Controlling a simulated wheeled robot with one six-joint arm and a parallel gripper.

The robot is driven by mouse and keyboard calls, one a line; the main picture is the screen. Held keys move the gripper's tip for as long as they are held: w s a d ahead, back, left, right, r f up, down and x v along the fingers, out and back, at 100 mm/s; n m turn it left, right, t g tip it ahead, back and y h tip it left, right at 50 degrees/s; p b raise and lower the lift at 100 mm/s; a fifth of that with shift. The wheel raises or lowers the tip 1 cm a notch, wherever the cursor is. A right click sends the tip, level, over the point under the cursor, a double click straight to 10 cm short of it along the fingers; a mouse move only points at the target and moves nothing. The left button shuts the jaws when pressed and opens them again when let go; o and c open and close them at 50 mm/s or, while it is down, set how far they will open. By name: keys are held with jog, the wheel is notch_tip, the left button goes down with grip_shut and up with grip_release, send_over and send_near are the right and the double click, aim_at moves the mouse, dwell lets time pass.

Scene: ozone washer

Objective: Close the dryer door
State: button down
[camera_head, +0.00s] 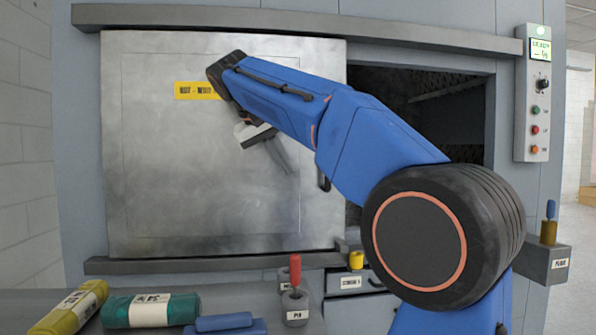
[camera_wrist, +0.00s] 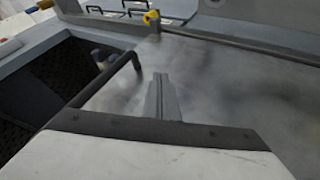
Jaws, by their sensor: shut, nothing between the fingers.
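The dryer door (camera_head: 200,190) is a large grey metal sliding panel with a yellow label, hung on a rail. It stands left of the dark dryer opening (camera_head: 440,110), which is uncovered at the right. The black door handle (camera_head: 323,182) is near the door's right edge, partly hidden by my arm. In the wrist view the handle (camera_wrist: 105,78) is a black bar beside the opening (camera_wrist: 55,80). My gripper (camera_head: 288,168) is shut and empty in front of the door, left of the handle. My fingers (camera_wrist: 161,82) also show in the wrist view, apart from the handle.
A control panel (camera_head: 539,95) with buttons is at the right. Below the door are a lower rail (camera_head: 200,263), a red-handled pin in a holder (camera_head: 295,305), a yellow knob (camera_head: 356,260) and rolled bundles (camera_head: 150,311). A blue-handled plug (camera_head: 549,225) stands at the far right.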

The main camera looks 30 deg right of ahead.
aim_at(317, 183)
jog(key=x, duration=0.9)
jog(key=shift+s, duration=0.1)
jog(key=shift+s+d+r, duration=0.15)
jog(key=shift+s+d, duration=0.05)
jog(key=shift+d, duration=0.3)
jog(key=shift+s+d+r, duration=0.15)
jog(key=shift+s+d, duration=0.05)
jog(key=shift+d, duration=0.25)
jog(key=shift+s+d+r, duration=0.1)
jog(key=shift+s+d, duration=0.15)
jog(key=shift+d, duration=0.45)
jog(key=shift+s+d, duration=0.15)
jog(key=shift+d, duration=0.3)
jog(key=s+d, duration=0.7)
jog(key=d, duration=1.2)
jog(key=s+d, duration=0.7)
jog(key=d, duration=1.3)
jog(key=s+d, duration=0.7)
jog(key=d, duration=1.3)
jog(key=shift+s, duration=0.2)
jog(key=shift+r, duration=0.15)
